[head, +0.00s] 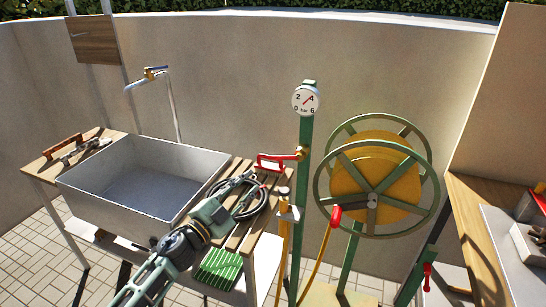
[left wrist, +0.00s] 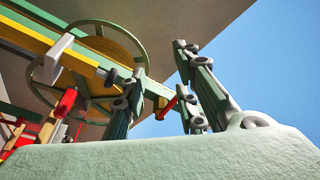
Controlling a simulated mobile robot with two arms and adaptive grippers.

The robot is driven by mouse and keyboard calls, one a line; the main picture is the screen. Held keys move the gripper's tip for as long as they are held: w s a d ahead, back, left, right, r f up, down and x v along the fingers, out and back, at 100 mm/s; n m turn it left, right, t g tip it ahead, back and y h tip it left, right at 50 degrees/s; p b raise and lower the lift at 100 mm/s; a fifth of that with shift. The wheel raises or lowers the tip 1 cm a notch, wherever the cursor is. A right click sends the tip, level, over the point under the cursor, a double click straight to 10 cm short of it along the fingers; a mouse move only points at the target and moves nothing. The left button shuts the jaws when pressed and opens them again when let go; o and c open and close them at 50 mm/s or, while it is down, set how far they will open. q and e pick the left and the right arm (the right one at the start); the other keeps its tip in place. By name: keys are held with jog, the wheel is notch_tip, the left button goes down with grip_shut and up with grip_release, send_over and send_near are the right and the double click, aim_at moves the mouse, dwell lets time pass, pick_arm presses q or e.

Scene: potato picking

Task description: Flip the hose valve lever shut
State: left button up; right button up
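A red lever (head: 275,162) sits on a brass valve fitting at the green gauge post (head: 303,145), beside the hose reel. A second red handle (head: 336,216) shows at the upper end of the yellow hose, in front of the reel; I cannot tell for sure which is the hose valve lever. My left gripper (head: 238,188) is over the slatted table, left of the post and below the first lever, apart from it. In the left wrist view its two fingers (left wrist: 162,65) stand apart with nothing between them. My right gripper is out of view.
The hose reel (head: 376,178) with green wheels stands right of the post. A grey sink (head: 145,180) is at the left, with a black coiled hose (head: 248,205) beside it. A wooden bench (head: 475,215) stands at the right. A wall closes the back.

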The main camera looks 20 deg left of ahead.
aim_at(277, 159)
pick_arm(q)
jog(key=r+m+g+h, duration=0.1)
jog(key=r+m+h, duration=0.1)
jog(key=m, duration=0.1)
jog(key=d+r+m+g+h, duration=0.1)
jog(key=r+m+g+h, duration=0.1)
jog(key=r+m, duration=0.1)
jog(key=d+r+m+g+h, duration=0.1)
jog(key=r+m+h, duration=0.1)
jog(key=shift+d+r+m, duration=0.25)
jog(key=shift+m, duration=0.15)
jog(key=w+d, duration=0.1)
jog(key=w+d+m+g+p, duration=0.1)
jog(key=w+d, duration=0.1)
jog(key=w+d+g, duration=0.1)
jog(key=shift+w+d+r+m+h+p, duration=0.15)
jog(key=shift+d+r+m+h+p, duration=0.15)
jog(key=shift+d+r, duration=0.1)
jog(key=shift+w+d+f, duration=0.1)
jog(key=shift+w+d, duration=0.25)
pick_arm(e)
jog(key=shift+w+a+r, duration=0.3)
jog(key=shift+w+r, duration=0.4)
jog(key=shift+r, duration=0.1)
pick_arm(q)
grip_shut()
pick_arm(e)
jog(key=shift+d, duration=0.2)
pick_arm(q)
jog(key=shift+f, duration=0.1)
